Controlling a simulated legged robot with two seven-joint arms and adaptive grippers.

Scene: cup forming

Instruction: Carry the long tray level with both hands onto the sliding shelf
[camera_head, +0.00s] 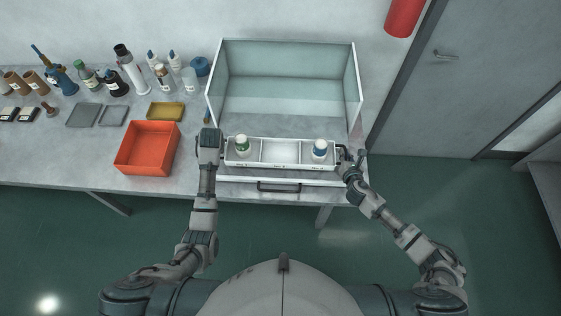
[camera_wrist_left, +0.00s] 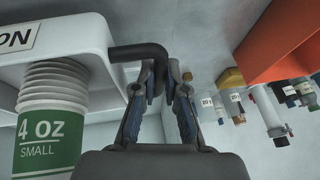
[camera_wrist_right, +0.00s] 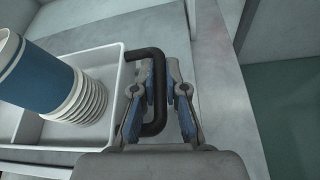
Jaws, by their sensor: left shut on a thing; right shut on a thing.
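The long white tray (camera_head: 282,151) lies across the front of the glass case and looks about level. Its left compartment holds a green-and-white cup stack (camera_head: 242,146); its right one holds a blue-and-white stack (camera_head: 320,148). My left gripper (camera_wrist_left: 160,80) is shut on the tray's dark left handle (camera_wrist_left: 135,52). My right gripper (camera_wrist_right: 160,82) is shut on the dark right handle (camera_wrist_right: 158,115). The sliding shelf's dark pull bar (camera_head: 278,187) shows just in front of the tray. I cannot tell whether the tray touches the surface below.
The open-fronted glass case (camera_head: 285,95) stands behind the tray with bare floor inside. An orange bin (camera_head: 147,148) sits left of my left arm. A yellow tray (camera_head: 166,111), grey pads and several bottles fill the left bench. A grey door (camera_head: 450,80) is at right.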

